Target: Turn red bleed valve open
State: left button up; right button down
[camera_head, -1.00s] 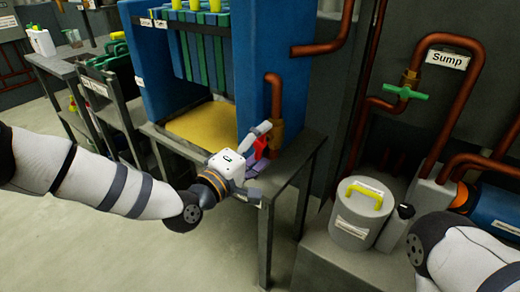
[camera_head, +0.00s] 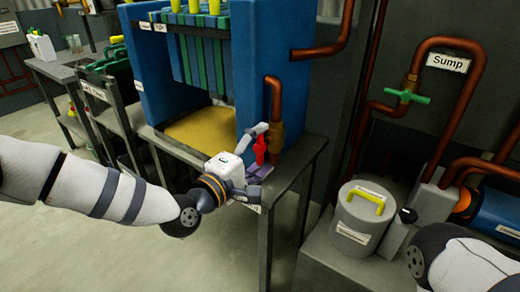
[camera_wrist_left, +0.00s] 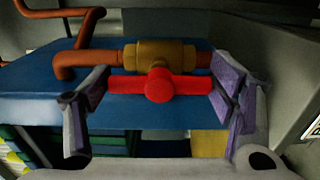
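The red bleed valve handle (camera_head: 260,149) sits on a brass valve body (camera_head: 277,138) on a copper pipe at the front of the blue press. In the left wrist view the red handle (camera_wrist_left: 160,88) lies crosswise below the brass body (camera_wrist_left: 160,55). My left gripper (camera_head: 257,150) is open, with one finger above the handle and one below it in the head view. In the wrist view its purple-padded fingers (camera_wrist_left: 158,95) stand at the two ends of the handle; I cannot tell whether they touch it. My right gripper is out of view; only part of that arm shows.
A grey table (camera_head: 292,172) stands under the valve. A green-handled valve (camera_head: 407,96) is on the pipe by the Sump sign (camera_head: 448,62). A grey canister with a yellow handle (camera_head: 360,215) stands at lower right. The floor at lower left is clear.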

pick_arm(q)
jog(key=shift+o, duration=1.1)
jog(key=shift+a, duration=0.1)
jog(key=v, duration=1.2)
